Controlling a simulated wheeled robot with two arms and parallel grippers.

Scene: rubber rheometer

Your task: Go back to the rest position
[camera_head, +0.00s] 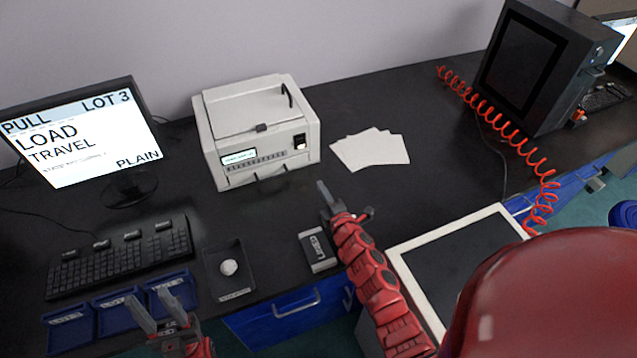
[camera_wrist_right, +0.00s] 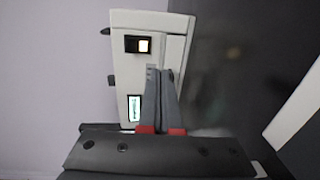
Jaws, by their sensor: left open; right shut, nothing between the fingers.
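My left gripper (camera_head: 155,316) is at the lower left of the head view, open and empty, over the blue trays near the table's front edge. My right gripper (camera_head: 322,190) is near the middle of the table, in front of the white machine and apart from it in the head view. Its fingers are shut with nothing between them; they also show in the right wrist view (camera_wrist_right: 160,95). The white rheometer-like machine (camera_head: 258,128) stands at the back with its lid down. In the right wrist view the machine (camera_wrist_right: 150,60) shows beyond the fingertips, with its lit switch and small display.
A monitor (camera_head: 80,135) and keyboard (camera_head: 120,258) are at left. A black tray (camera_head: 238,286) holds a pale round piece (camera_head: 229,267). A small labelled box (camera_head: 317,252) sits beside my right arm. White sheets (camera_head: 372,149) lie right of the machine. A dark cabinet (camera_head: 540,65) with a red coiled cord (camera_head: 500,120) stands right.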

